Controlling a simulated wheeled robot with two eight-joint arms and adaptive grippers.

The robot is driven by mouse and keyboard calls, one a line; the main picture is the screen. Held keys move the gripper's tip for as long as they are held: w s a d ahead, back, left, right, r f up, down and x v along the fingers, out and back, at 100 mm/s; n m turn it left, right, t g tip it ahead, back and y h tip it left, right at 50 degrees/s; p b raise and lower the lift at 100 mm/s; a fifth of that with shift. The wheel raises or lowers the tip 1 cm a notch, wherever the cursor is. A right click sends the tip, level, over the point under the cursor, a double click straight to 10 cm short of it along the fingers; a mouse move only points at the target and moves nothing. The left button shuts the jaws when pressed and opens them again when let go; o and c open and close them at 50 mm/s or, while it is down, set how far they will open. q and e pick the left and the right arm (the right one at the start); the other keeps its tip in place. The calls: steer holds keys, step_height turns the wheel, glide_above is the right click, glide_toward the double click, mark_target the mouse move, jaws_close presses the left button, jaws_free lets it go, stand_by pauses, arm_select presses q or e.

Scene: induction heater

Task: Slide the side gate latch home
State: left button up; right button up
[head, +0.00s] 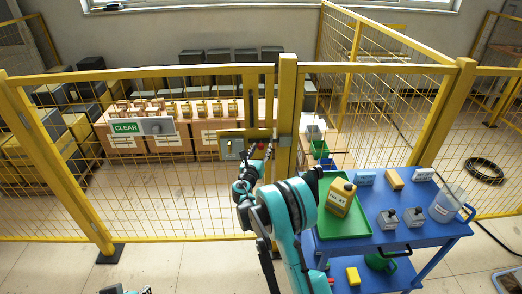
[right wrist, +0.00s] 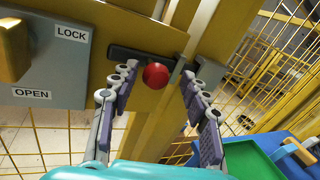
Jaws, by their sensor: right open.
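The side gate latch is on the yellow fence by a post. In the right wrist view its red ball knob (right wrist: 155,75) sits at a dark bar (right wrist: 138,57) on a yellow plate. A grey plate (right wrist: 50,55) marked LOCK and OPEN is at the left, with a yellow block on it. In the head view the latch's grey plate (head: 231,148) is left of the post. My right gripper (right wrist: 158,82) is open, its fingers on either side of the knob; contact cannot be told. It also shows in the head view (head: 259,153).
A green CLEAR sign (head: 126,128) hangs on the fence at the left. Boxes stand behind the mesh.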

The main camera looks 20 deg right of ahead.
steer(key=v, duration=1.2)
steer(key=s+d+r+m+g+y, duration=0.2)
steer(key=s+r+m+g, duration=0.1)
steer(key=s+m, duration=0.45)
steer(key=s+d+r+m+g+y, duration=0.2)
steer(key=s+r+m, duration=0.1)
steer(key=s+m, duration=0.45)
steer(key=s+a+f+m+g+y, duration=0.1)
steer(key=s+a+m+y, duration=0.2)
steer(key=s+m, duration=0.5)
steer(key=s+a+f+m+g+y, duration=0.1)
steer(key=s+a+m, duration=0.5)
steer(key=s, duration=0.7)
steer(key=shift+f+m+g+y, duration=0.4)
steer(key=shift+f+m+y, duration=0.15)
steer(key=shift+m+y, duration=0.5)
